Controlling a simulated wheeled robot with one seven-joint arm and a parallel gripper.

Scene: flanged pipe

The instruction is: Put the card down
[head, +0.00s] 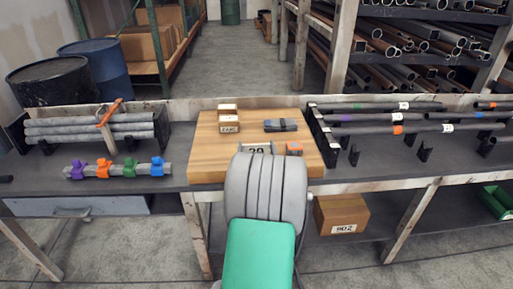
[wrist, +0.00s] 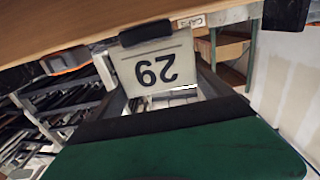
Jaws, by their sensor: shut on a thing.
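A white card marked "29" (head: 258,149) shows just beyond my arm at the near part of the wooden board (head: 207,160). In the wrist view the card (wrist: 160,68) appears upside down, in front of the camera. My gripper (wrist: 155,52) is shut on the card. A dark pad overlaps the card's edge near the board's edge in the wrist view. My arm hides most of the gripper in the head view, so I cannot tell whether the card touches the board.
Small light blocks (head: 229,124), a dark object (head: 281,125) and an orange-grey item (head: 294,149) lie on the board. Pipes in a rack (head: 90,130) and a clamped pipe (head: 115,171) are left. A pipe rack (head: 400,118) stands right. Bare wood lies left of the card.

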